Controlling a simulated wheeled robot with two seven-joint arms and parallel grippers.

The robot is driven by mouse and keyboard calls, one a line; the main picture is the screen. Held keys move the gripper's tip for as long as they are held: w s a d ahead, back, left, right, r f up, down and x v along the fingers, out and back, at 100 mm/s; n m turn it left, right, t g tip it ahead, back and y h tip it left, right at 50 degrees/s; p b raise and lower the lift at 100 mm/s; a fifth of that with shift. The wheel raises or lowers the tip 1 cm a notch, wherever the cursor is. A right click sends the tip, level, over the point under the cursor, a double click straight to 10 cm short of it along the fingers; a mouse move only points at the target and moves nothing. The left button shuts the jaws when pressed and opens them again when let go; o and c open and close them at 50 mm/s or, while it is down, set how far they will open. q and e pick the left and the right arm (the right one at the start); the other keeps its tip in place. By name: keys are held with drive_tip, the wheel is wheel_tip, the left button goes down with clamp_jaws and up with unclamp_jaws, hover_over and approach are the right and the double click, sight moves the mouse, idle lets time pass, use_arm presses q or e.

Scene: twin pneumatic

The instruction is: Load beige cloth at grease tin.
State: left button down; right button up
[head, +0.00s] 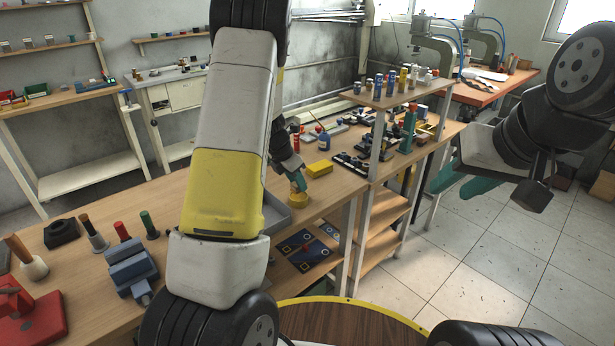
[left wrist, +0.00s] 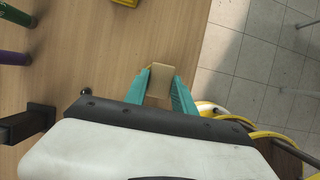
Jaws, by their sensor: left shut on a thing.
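My left gripper (head: 296,184) is shut on the beige cloth (left wrist: 158,80), a small flat-ended block between the teal fingertips in the left wrist view. In the head view the fingers point down at a small round yellow tin (head: 300,198), apparently the grease tin, near the bench's front edge. The cloth is at or just above the tin; contact cannot be told. In the left wrist view the cloth and fingers hide most of what lies below, with a little yellow beside them. My right gripper (head: 461,184) hangs empty with its teal fingers apart, over the floor at right.
A yellow box (head: 319,169) lies behind the tin, and a grey tray (head: 276,215) is beside it at the bench edge. A blue vise (head: 131,268) and several coloured-handled tools stand at front left. Bottles and parts crowd the bench at right. My left arm hides the bench's middle.

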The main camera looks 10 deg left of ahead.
use_arm(q)
drive_tip(key=shift+r, duration=2.05)
